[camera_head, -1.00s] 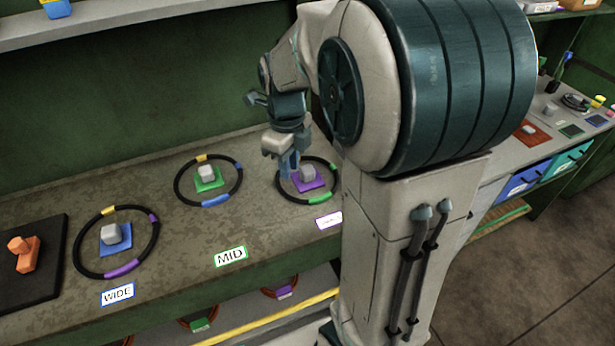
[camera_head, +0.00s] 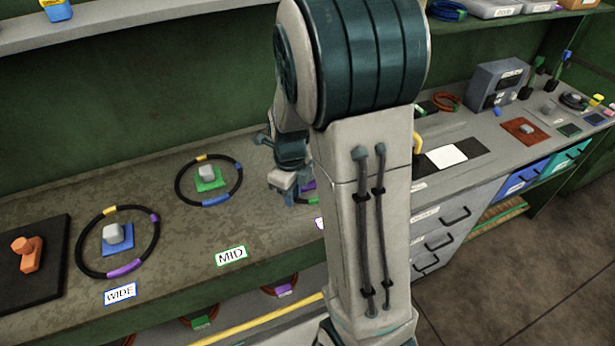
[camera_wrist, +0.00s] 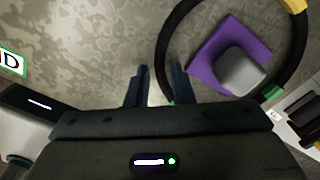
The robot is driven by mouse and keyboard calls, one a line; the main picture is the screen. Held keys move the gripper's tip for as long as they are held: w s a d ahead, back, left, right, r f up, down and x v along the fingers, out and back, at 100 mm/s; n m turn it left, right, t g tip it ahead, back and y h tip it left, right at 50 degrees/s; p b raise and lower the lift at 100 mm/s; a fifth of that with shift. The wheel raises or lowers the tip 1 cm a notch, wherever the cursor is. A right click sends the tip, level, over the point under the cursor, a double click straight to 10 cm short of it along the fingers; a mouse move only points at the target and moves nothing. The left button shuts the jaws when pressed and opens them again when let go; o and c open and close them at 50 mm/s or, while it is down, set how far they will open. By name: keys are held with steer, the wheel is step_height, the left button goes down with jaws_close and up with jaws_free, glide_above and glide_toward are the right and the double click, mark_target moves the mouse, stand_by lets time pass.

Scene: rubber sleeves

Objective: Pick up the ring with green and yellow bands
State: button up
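The black ring with green and yellow bands (camera_wrist: 162,62) lies around a purple pad (camera_wrist: 205,65) with a grey block (camera_wrist: 241,72) on it. In the head view, my arm hides most of this ring. In the wrist view, a yellow band shows at the top right and green bands lower down. My gripper (camera_wrist: 160,80) is open, its fingers pointing to the ring's left side. That side of the rim appears between the fingertips, one finger outside the ring and one inside. I cannot tell the height gap. My gripper (camera_head: 292,197) also shows in the head view.
A ring with yellow and blue bands (camera_head: 178,190) lies behind the MID label (camera_head: 231,256). A ring with yellow and purple bands (camera_head: 76,250) lies behind the WIDE label (camera_head: 120,294). A black board (camera_head: 45,285) with an orange piece (camera_head: 28,254) is at the left.

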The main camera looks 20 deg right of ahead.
jaws_close()
steer(key=shift+r, duration=0.15)
